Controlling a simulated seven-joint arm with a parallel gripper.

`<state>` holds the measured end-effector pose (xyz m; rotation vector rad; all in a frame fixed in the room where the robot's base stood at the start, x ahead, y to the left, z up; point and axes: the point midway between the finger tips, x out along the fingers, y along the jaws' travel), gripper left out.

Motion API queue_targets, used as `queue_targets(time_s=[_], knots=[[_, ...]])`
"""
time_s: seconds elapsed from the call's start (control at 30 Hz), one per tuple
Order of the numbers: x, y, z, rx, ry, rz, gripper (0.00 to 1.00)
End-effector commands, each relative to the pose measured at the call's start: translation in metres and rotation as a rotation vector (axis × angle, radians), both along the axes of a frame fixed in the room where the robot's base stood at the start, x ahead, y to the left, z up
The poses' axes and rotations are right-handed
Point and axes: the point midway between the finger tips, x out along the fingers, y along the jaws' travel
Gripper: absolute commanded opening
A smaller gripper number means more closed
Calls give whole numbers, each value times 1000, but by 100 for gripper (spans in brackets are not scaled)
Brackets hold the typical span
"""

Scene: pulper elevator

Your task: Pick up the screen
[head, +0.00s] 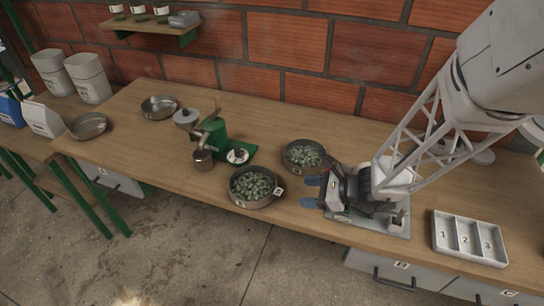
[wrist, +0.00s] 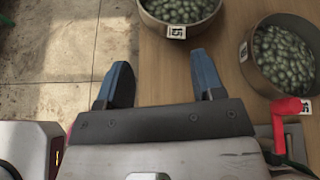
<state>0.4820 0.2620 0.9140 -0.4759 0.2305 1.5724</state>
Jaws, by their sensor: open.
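I cannot tell for sure which thing is the screen. Round metal pans are the likeliest: an empty shallow one (head: 88,126) at the far left and another empty one (head: 159,108) at the back left. Two more hold green beans: a front pan (head: 253,206) and a back pan (head: 287,160). Both also show in the wrist view, the front pan (wrist: 160,25) at the top and the back pan (wrist: 262,78) at the right, each with a white numbered tag. My gripper (head: 311,192) is open and empty at the table's front edge, right of the front pan; its blue fingers (wrist: 161,78) point towards it.
A green crank machine (head: 214,130) stands mid-table, with a small metal cup (head: 203,161) before it. A white tray with compartments 1, 2, 3 (head: 470,262) lies at the right. White canisters (head: 88,78) stand at the far left. A shelf (head: 150,27) hangs on the brick wall. The front left tabletop is clear.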

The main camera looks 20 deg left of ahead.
Motion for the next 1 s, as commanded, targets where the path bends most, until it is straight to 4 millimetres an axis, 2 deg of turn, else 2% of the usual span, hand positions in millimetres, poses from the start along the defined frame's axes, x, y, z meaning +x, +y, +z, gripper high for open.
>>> queue_targets(time_s=[0.1, 0.3, 0.77, 1.0], knots=[[9, 10, -22, 31, 72, -76, 62], [17, 17, -40, 59, 134, -153, 62], [19, 19, -43, 64, 143, -167, 62], [20, 30, -47, 65, 143, -164, 62]])
